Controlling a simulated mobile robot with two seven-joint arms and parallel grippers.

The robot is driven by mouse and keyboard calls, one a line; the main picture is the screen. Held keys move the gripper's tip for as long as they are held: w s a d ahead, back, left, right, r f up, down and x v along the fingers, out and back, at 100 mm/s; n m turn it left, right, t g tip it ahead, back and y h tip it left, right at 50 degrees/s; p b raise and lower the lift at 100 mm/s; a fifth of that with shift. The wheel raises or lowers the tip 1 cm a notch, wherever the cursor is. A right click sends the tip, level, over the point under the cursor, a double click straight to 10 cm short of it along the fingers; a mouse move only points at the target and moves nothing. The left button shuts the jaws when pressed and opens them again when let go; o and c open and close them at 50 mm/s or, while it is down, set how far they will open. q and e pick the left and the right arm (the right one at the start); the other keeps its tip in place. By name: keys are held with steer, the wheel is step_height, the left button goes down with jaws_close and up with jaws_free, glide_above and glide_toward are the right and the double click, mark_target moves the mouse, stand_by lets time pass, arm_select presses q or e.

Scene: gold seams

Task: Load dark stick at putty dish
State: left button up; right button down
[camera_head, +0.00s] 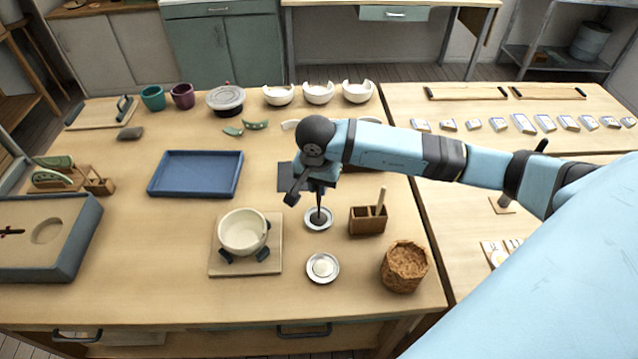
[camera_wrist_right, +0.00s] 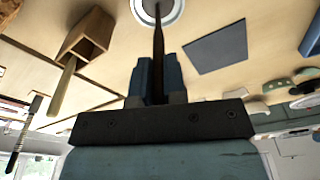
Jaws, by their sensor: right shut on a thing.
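My right gripper (camera_head: 318,184) is shut on the dark stick (camera_head: 318,212), which points down. In the right wrist view the dark stick (camera_wrist_right: 158,45) stands out from between the blue fingers (camera_wrist_right: 156,82). The stick's tip is over or in a small white dish (camera_head: 309,224), also seen at the top of the wrist view (camera_wrist_right: 147,16). I cannot tell whether the tip touches what is in it. A second small white dish (camera_head: 323,279) nearer the front holds a pale lump. Which one is the putty dish is not clear. My left gripper is not in view.
A cream bowl (camera_head: 242,232) sits on a board left of the dishes. A wooden holder (camera_head: 364,224) with a pale stick stands close on the right. A woven basket (camera_head: 405,267) is front right. A blue tray (camera_head: 196,174) lies left; bare table surrounds it.

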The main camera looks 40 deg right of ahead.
stand_by(0.3)
steer(key=shift+r+p, duration=1.6)
steer(key=shift+r, duration=1.9)
